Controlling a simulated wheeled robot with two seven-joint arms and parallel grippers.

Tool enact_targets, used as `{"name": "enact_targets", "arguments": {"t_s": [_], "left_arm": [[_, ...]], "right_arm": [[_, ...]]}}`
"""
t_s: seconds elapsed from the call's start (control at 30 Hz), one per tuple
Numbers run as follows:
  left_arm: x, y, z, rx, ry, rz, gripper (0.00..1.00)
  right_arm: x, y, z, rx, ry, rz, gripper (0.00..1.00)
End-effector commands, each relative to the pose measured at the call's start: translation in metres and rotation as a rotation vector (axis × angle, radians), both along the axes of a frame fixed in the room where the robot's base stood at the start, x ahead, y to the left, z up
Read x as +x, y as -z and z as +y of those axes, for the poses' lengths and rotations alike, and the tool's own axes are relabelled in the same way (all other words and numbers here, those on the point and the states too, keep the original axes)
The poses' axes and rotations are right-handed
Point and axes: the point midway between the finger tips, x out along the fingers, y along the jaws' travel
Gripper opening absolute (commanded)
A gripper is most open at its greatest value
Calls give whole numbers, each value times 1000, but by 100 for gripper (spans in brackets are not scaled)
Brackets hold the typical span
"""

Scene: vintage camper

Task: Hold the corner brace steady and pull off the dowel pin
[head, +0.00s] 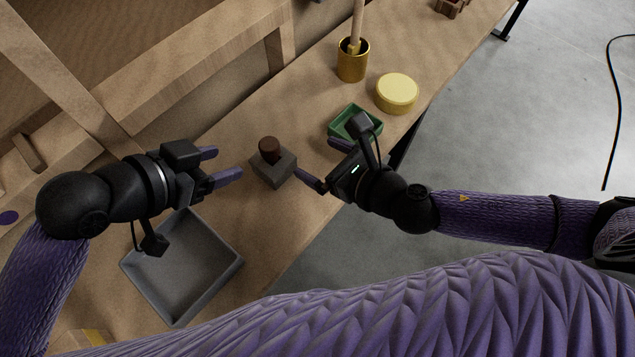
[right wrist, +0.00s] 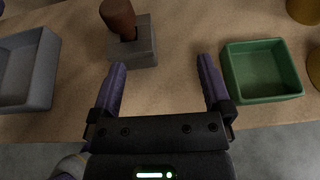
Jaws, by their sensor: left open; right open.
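The corner brace (head: 273,168) is a grey block on the wooden bench, between my two grippers. The dowel pin (head: 269,149) is a short brown cylinder standing up from it. In the right wrist view the brace (right wrist: 132,46) and the pin (right wrist: 118,18) are at the upper left, beyond my fingers. My left gripper (head: 225,164) is open and empty, just left of the brace. My right gripper (head: 318,162) is open and empty, to the right of the brace; it also shows in the right wrist view (right wrist: 160,72). Neither gripper visibly touches the brace.
A grey tray (head: 232,268) lies at the front left and a green tray (head: 334,126) behind my right gripper. A yellow round tin (head: 397,93) and a brass cup (head: 352,64) holding a wooden rod stand farther back. The bench edge drops to floor on the right.

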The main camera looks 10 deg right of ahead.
Motion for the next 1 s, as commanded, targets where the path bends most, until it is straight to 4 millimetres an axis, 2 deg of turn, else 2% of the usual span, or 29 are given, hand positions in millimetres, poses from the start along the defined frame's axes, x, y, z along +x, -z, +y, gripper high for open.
{"name": "enact_targets", "arguments": {"t_s": [0.03,0.1,0.2,0.27,0.6,0.77,1.0], "left_arm": [[0,0,0,0,0,0,59],[0,0,0,0,0,0,59],[0,0,0,0,0,0,59],[0,0,0,0,0,0,59],[0,0,0,0,0,0,59],[0,0,0,0,0,0,59],[0,0,0,0,0,0,59]], "right_arm": [[-16,6,8,-5,-13,10,100],[-31,10,15,-12,-25,11,100],[-36,14,21,-16,-31,9,100],[-31,17,27,-17,-32,9,100],[24,45,65,-17,-30,9,100],[34,50,72,-16,-31,11,100],[35,51,73,-17,-31,11,98]]}}
